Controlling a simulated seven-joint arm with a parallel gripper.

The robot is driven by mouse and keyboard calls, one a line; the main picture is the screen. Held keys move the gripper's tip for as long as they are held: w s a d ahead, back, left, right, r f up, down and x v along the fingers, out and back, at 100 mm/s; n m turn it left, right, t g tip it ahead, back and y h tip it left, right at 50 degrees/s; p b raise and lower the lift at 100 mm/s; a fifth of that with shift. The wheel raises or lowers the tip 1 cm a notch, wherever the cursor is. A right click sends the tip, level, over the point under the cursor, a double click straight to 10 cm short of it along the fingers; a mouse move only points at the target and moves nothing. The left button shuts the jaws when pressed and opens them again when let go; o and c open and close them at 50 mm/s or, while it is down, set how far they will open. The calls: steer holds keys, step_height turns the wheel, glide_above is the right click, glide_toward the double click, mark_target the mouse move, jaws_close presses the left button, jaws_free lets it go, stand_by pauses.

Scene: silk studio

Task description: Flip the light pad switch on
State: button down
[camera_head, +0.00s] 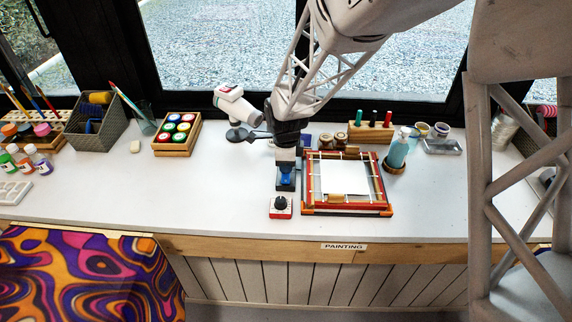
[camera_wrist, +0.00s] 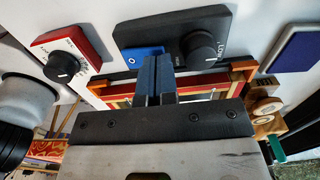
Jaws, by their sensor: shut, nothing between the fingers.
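A dark control box (camera_wrist: 172,28) fills the upper middle of the wrist view. It carries a blue rocker switch (camera_wrist: 130,56) marked "O" and a black dial (camera_wrist: 201,48) with "LOW" beside it. In the head view the dark box (camera_head: 286,186) lies just left of the framed work, partly hidden by my gripper. My gripper (camera_wrist: 157,62) is shut and empty, its blue fingertips pointing at the box. The tips overlap the rocker's edge in the wrist view; I cannot tell whether they touch it. In the head view my gripper (camera_head: 286,172) is right over the box.
A red-and-white box with a black dial (camera_head: 281,207) sits in front, close to my gripper. A jar tray (camera_head: 172,150) stands left.

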steer(key=shift+f, duration=0.45)
steer(key=shift+r, duration=0.15)
stand_by(0.4)
steer(key=shift+r, duration=2.15)
steer(key=shift+s+d+r, duration=0.2)
steer(key=shift+d+r, duration=0.15)
steer(key=shift+r, duration=0.05)
steer(key=s+d+r+n+t, duration=0.1)
steer(key=s+d+r+n, duration=0.8)
steer(key=s+d+r, duration=0.35)
steer(key=s+d+r+n, duration=0.2)
steer(key=s+d+n, duration=0.2)
steer(key=s, duration=0.4)
steer(key=s+d+r+n+t, duration=0.1)
steer(key=s+d+r+n, duration=0.2)
steer(key=s, duration=0.5)
steer(key=shift+d+n+t, duration=0.3)
steer(key=shift+d+n, duration=0.4)
steer(key=shift+n, duration=0.2)
